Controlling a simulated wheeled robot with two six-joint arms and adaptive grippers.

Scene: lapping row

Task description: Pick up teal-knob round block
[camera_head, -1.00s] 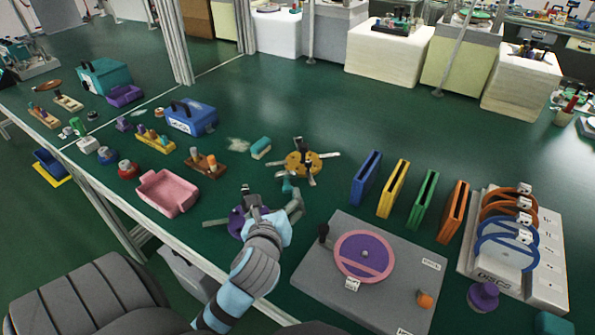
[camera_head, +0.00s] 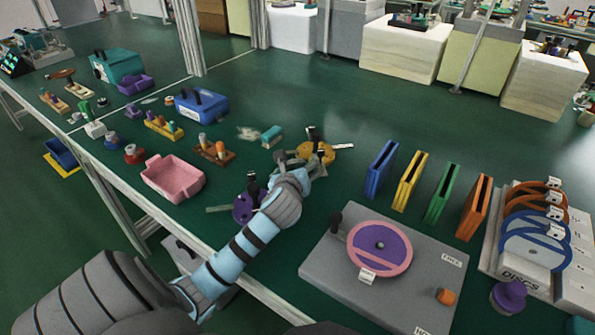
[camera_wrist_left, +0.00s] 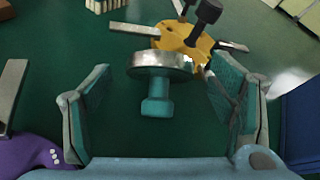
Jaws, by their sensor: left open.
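The teal-knob round block shows in the left wrist view as a silver metal disc (camera_wrist_left: 160,62) with a teal knob (camera_wrist_left: 157,97) pointing toward me. It lies on the green table. My left gripper (camera_wrist_left: 160,72) is open, with one finger on each side of the block and a gap to both; neither finger appears to touch it. In the head view my left gripper (camera_head: 296,168) reaches in over the table beside the yellow round fixture (camera_head: 318,151) and hides the block.
The yellow fixture's arms lie just beyond the block. A purple round fixture (camera_head: 247,207) is left of my gripper. A pink tray (camera_head: 174,181) stands farther left. Upright blue (camera_head: 380,170) and yellow (camera_head: 410,182) slotted holders and a grey lapping plate (camera_head: 325,265) are to the right.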

